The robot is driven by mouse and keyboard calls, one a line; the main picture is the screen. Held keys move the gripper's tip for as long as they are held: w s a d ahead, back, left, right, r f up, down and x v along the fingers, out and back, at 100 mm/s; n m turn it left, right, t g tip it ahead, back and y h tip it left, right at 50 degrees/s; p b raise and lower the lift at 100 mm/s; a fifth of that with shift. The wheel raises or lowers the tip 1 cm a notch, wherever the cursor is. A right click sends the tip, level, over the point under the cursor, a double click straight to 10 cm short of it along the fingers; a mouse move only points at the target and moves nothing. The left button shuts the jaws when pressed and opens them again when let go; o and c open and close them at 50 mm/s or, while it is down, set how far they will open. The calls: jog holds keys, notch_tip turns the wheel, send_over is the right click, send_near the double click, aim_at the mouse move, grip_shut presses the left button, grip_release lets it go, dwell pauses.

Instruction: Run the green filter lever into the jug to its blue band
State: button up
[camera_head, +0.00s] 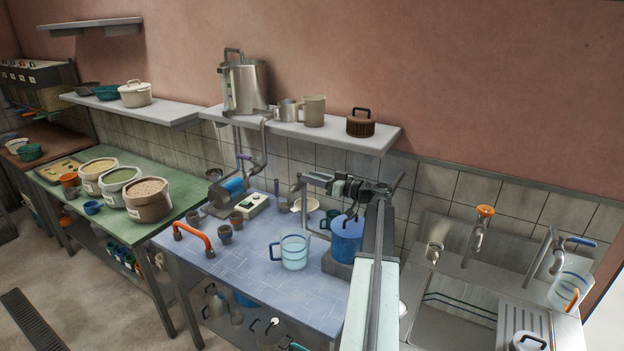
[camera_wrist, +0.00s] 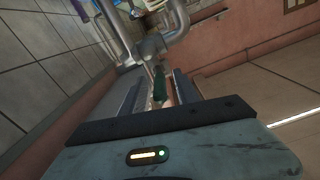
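In the wrist view a small green lever (camera_wrist: 159,84) sits between the two fingers of my gripper (camera_wrist: 160,88), below a grey metal pipe fitting. The fingers stand apart, with a thin gap showing beside the lever; I see no firm grip on it. In the head view my gripper (camera_head: 306,184) is above the back of the blue tiled table, and the green lever cannot be made out there. A clear jug (camera_head: 293,253) with blue bands and a blue handle stands upright on that table. Another clear jug (camera_head: 569,290) with a blue band and orange handle is at the sink.
A blue pot (camera_head: 347,240) stands right of the banded jug, below my arm. An orange handle (camera_head: 193,238) rises at the table's left edge. Small brown cups (camera_head: 225,234) stand behind it. A shelf (camera_head: 350,139) with metal vessels hangs above. A tap (camera_head: 478,232) stands over the sink.

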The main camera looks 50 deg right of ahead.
jog(key=shift+c, duration=0.4)
grip_shut()
dwell(0.9)
